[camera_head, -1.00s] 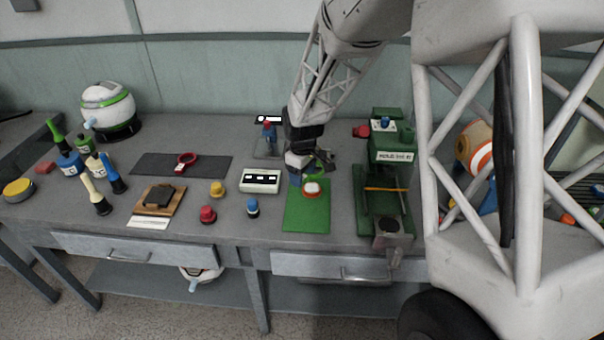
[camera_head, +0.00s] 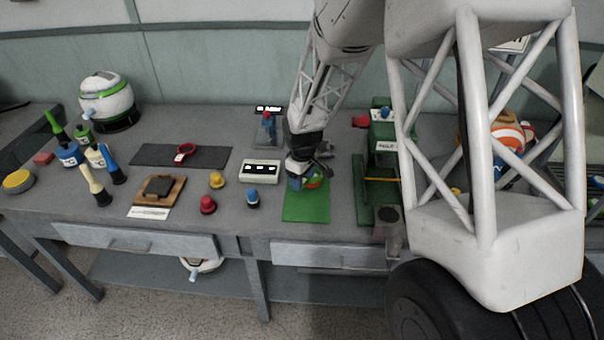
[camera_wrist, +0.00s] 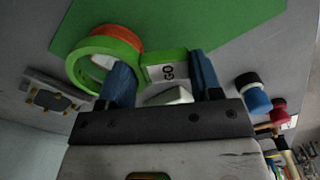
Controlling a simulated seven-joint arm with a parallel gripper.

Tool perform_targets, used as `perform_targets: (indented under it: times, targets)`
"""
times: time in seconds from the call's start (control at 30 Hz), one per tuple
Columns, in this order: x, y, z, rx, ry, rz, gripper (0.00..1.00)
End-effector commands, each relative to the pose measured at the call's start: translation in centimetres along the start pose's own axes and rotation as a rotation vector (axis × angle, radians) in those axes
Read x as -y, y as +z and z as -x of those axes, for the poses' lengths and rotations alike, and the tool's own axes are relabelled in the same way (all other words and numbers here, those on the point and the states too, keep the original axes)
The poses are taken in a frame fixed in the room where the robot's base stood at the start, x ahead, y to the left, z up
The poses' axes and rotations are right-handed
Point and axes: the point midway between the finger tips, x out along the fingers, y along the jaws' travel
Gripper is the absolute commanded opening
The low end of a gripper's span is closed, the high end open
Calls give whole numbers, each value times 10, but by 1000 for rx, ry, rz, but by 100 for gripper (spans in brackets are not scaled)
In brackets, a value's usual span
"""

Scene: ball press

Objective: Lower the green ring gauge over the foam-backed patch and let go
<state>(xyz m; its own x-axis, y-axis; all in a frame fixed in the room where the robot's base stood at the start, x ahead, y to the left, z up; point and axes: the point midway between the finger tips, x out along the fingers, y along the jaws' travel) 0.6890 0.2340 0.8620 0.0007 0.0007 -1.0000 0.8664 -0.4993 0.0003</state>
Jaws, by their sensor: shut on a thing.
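My gripper (camera_wrist: 162,78) is shut on the handle of the green ring gauge (camera_wrist: 78,66), which carries a "GO" label between the blue fingers. In the wrist view, the foam-backed patch (camera_wrist: 124,38) shows as an orange-red edge beyond the ring's upper right side; the ring covers much of the rest. The ring looks offset from the patch, and I cannot tell its height above it. In the head view, my gripper (camera_head: 304,178) is low over the green mat (camera_head: 306,210), hiding most of the ring and patch; some orange-red (camera_head: 315,182) shows beside the fingers.
A white block with dark windows (camera_head: 260,171) stands left of the mat. The green press (camera_head: 376,190) stands to its right, partly behind my arm. Yellow (camera_head: 217,179), red (camera_head: 208,204) and blue (camera_head: 253,198) knobs stand to the left. The mat's front is clear.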

Motion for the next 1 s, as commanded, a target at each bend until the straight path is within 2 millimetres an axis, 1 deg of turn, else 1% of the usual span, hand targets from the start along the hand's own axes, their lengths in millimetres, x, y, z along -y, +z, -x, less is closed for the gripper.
perform_targets:
  times: [0.1, 0.3, 1.0]
  targets:
    - [0, 0, -5, 1, -1, 0, 33]
    - [0, 0, -10, 1, -1, 0, 33]
    - [0, 0, -11, 0, -1, 0, 33]
